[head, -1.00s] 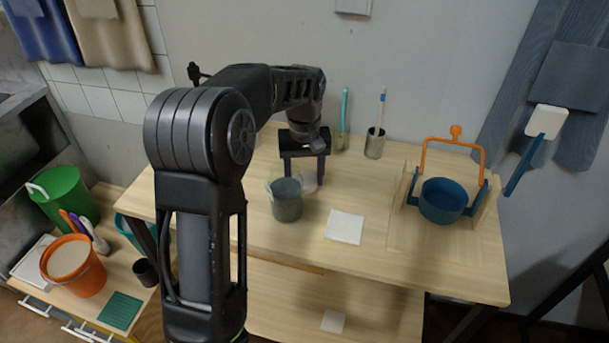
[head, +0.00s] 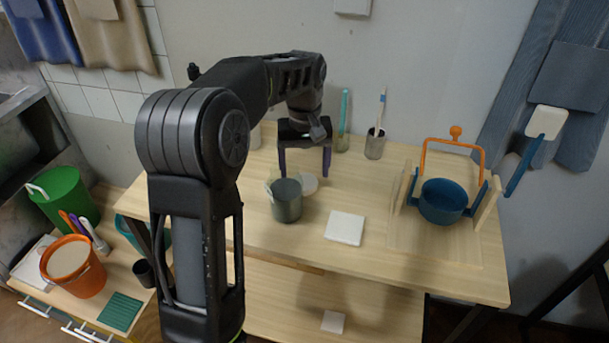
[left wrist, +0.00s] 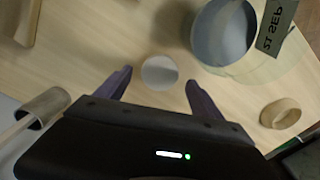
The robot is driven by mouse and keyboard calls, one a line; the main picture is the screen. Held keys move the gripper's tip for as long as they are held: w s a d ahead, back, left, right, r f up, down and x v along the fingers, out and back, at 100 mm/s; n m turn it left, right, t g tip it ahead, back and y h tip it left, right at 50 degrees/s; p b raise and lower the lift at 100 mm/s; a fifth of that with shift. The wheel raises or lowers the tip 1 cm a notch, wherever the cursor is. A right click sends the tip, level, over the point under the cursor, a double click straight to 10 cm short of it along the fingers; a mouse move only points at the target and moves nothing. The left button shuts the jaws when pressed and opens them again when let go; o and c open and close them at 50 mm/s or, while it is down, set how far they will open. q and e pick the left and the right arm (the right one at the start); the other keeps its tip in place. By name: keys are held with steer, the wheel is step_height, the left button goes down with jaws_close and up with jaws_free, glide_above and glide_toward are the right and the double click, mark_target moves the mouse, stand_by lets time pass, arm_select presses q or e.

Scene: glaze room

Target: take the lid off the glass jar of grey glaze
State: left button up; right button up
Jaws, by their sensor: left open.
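The glass jar (head: 286,203) of grey glaze stands upright on the wooden table. In the left wrist view the jar (left wrist: 226,40) shows an open top with grey inside and a label reading "21 SEP". A pale round lid (head: 309,184) lies on the table beside the jar, apart from it in the left wrist view (left wrist: 159,72). My left gripper (head: 305,175) is open and empty above the lid, its two dark fingers spread to either side of it. My right gripper is not in view.
A white tile (head: 345,228) lies right of the jar. Behind stand a metal cup (head: 375,145) with a brush and another brush holder (head: 342,141). A blue bowl (head: 442,202) sits in a stand at right. A wooden ring (left wrist: 280,113) shows in the left wrist view.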

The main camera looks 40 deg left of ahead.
mark_target(305, 181)
arm_select(q)
step_height(305, 181, up, 9)
steer(key=p, duration=0.2)
steer(key=shift+r, duration=0.1)
stand_by(0.7)
